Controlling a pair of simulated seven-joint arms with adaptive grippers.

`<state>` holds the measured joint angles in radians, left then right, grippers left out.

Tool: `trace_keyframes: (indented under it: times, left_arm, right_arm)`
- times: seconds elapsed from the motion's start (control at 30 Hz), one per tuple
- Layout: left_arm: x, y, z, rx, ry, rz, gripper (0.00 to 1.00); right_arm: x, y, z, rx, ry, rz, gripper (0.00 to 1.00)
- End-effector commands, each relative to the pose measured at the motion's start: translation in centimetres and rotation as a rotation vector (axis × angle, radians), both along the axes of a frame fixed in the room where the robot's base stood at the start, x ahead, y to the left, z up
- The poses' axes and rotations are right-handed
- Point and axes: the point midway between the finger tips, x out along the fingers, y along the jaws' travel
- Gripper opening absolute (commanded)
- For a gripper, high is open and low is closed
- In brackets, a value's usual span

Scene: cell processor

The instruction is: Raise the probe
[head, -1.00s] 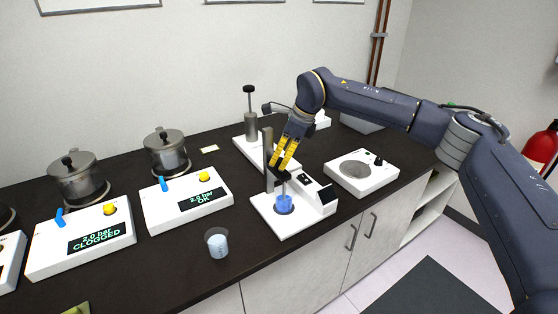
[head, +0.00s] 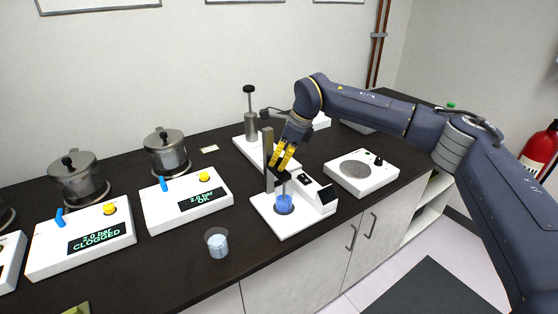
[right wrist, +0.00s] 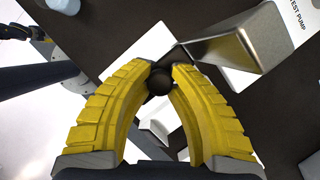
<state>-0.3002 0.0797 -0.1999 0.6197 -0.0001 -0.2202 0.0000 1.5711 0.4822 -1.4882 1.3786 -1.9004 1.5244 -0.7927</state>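The probe's dark round knob (right wrist: 160,84) shows between the yellow fingertips of my right gripper (right wrist: 165,72) in the right wrist view. The fingertips appear to touch it on both sides. In the head view, my right gripper (head: 284,158) points down over the white probe station (head: 312,212), beside its upright grey post (head: 268,160). Below the fingers, the probe reaches down toward a small blue cup (head: 284,204) on the station. Its lower end is hidden in or behind the cup. My left gripper is not in view.
A clear cup of pale liquid (head: 217,243) stands near the bench's front edge. A white device with a round plate (head: 362,175) is to the right. A test pump (head: 250,118) stands behind. Filter units reading OK (head: 190,203) and CLOGGED (head: 85,240) are left.

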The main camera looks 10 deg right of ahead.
Motion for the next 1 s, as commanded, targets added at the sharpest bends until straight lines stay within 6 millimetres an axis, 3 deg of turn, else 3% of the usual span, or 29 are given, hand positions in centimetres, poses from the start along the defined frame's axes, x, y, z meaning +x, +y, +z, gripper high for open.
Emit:
trace_keyframes:
  times: [0.47,0.8,1.0]
  left_arm:
    - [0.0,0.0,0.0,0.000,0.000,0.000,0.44]
    - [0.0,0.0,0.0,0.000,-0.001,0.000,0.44]
    - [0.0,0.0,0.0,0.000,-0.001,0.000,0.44]
  right_arm:
    - [0.1,0.1,0.3,0.002,-0.004,0.002,0.00]
    - [0.1,0.2,6.9,0.002,-0.009,0.002,0.00]
    - [0.1,0.2,8.2,0.003,-0.007,0.003,0.00]
